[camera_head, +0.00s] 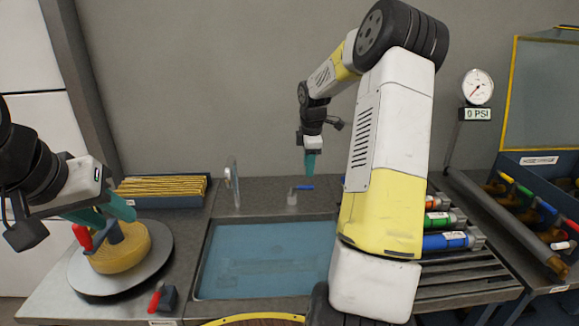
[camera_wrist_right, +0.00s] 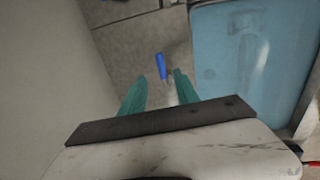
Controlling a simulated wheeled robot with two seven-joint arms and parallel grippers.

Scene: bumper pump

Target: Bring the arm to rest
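My right arm rises in the foreground of the head view and bends over to the back. My right gripper (camera_head: 311,162) points down above the counter behind the basin. In the right wrist view my right gripper (camera_wrist_right: 159,75) has its two teal fingers apart with nothing held. A blue-handled valve (camera_head: 293,196) stands below it; its blue handle (camera_wrist_right: 161,66) shows past the fingertips, in the gap between them. My left gripper (camera_head: 108,215) is at the left, its teal fingers apart, in front of or above the yellow drum (camera_head: 128,254); contact cannot be told.
The drum sits on a round grey plate (camera_head: 162,262) with red and blue-grey handles. A blue basin (camera_head: 262,262) fills the middle counter. Coloured cylinders (camera_head: 447,241) lie on a slatted rack at right, partly behind my right arm. A gauge (camera_head: 477,87) reads 0 PSI.

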